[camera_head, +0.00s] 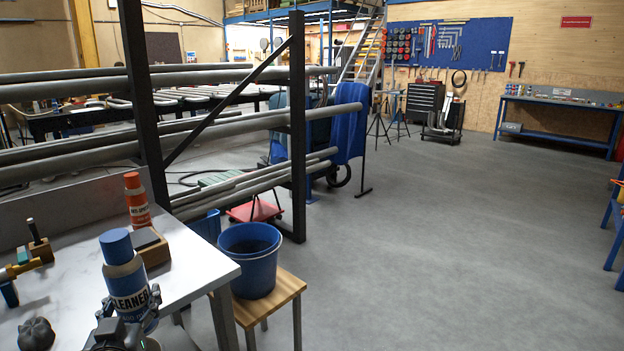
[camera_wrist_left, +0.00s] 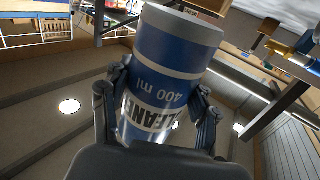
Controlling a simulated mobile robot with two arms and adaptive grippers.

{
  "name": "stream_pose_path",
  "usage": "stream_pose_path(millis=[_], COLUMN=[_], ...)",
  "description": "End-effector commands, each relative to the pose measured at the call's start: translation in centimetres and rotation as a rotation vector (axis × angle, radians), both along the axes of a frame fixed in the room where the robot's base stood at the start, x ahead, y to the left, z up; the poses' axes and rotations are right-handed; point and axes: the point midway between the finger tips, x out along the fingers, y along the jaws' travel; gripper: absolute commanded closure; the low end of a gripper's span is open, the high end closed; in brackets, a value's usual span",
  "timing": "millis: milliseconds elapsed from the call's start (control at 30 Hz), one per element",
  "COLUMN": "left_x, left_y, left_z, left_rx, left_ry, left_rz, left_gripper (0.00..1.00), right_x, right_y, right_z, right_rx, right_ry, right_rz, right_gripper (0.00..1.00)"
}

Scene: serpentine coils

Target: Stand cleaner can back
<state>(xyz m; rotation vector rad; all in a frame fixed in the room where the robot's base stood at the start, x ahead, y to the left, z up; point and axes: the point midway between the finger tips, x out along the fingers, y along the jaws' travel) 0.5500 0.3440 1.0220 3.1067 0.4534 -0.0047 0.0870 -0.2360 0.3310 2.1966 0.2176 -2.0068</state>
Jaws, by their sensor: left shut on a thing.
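The cleaner can (camera_head: 125,281) has a blue cap and a white and blue body lettered CLEANER. It shows at the lower left of the head view, in front of the metal table (camera_head: 190,273). My left gripper (camera_head: 130,308) is shut around its lower body. In the left wrist view the can (camera_wrist_left: 172,75) sits between the two fingers of my left gripper (camera_wrist_left: 160,108), its lettering upside down there. The head view cannot tell me whether the can touches the table. My right gripper is in neither view.
An orange-red can (camera_head: 137,200) stands on the table beside a wooden block (camera_head: 152,248). A dark lump (camera_head: 36,334) and a small wood and metal tool (camera_head: 27,262) lie to the left. A blue bucket (camera_head: 252,272) stands on a wooden stool (camera_head: 285,290). Pipe racks stand behind.

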Motion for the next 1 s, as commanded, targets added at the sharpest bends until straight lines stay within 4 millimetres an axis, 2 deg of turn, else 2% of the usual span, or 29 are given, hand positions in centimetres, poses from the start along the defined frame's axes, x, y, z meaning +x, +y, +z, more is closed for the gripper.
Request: stream_pose_path(millis=[33,200,300,400,600,900,1000], left_x=[-1.0,-4.4,-6.4,-7.8,-9.9,-15.3,-16.4], left_y=[-2.4,-9.1,-12.0,-14.0,-15.4,-15.4,-15.3], left_z=[-1.6,-4.8,-5.6,-6.0,-6.8,-8.9,-9.1], left_rx=[-0.007,-0.007,-0.005,-0.004,-0.003,-0.004,-0.001], left_ry=[0.006,0.003,-0.001,-0.004,-0.001,0.0,-0.003], left_rz=[-0.048,-0.181,-0.234,-0.268,-0.293,-0.293,-0.291], left_gripper=[0.88,0.88,0.88,0.88,0.88,0.88,0.88], right_x=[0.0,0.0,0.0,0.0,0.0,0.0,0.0], right_y=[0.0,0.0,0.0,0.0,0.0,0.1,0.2], right_z=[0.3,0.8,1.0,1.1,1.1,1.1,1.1], right_rx=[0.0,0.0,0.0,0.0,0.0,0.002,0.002], right_ry=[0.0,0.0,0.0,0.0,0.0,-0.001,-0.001], right_rz=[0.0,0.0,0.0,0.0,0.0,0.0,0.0], right_gripper=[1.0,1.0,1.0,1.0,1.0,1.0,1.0])
